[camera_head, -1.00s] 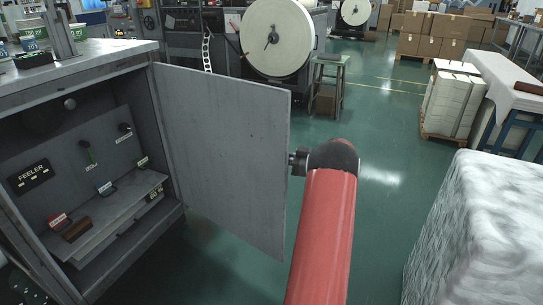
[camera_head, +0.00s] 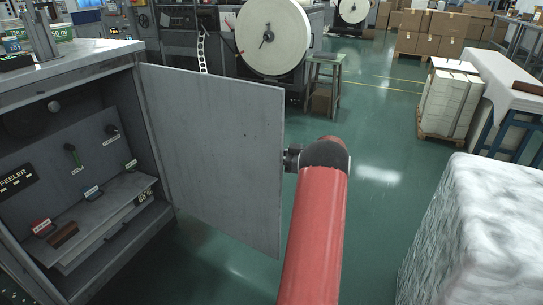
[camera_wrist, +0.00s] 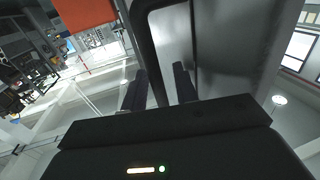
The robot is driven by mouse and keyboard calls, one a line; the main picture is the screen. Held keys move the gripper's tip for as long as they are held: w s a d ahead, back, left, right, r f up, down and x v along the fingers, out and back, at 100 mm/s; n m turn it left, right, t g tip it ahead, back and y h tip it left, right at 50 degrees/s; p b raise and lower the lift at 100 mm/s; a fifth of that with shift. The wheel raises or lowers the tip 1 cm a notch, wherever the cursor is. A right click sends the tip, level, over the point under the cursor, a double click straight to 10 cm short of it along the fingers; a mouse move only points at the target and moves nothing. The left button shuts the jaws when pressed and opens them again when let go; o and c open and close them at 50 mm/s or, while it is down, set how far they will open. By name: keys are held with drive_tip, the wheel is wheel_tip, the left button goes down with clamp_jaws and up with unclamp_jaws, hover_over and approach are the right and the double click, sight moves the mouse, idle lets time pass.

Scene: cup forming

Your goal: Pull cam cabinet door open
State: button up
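The grey cabinet door (camera_head: 215,150) stands wide open in the head view, hinged at the right side of the cabinet (camera_head: 155,125). The cabinet's inside shows a sloped shelf with labelled tools. My gripper (camera_head: 292,159) is at the door's free right edge; my red arm comes up from below, and the door and wrist partly hide the fingers. In the wrist view, my gripper (camera_wrist: 160,88) has its two dark fingers apart. A dark bent handle (camera_wrist: 146,40) runs down between them beside the grey door panel (camera_wrist: 215,60). Gaps seem to remain beside the handle; contact is unclear.
A white wrapped stack (camera_head: 475,240) stands at the lower right. Stacked paper on a pallet (camera_head: 447,100) and a covered table (camera_head: 510,85) are behind it. A small stool (camera_head: 324,85) stands beyond the door. Green floor (camera_head: 385,185) is clear between the door and the stack.

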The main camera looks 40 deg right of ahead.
drive_tip(key=v, duration=0.8)
drive_tip(key=shift+b, duration=0.4)
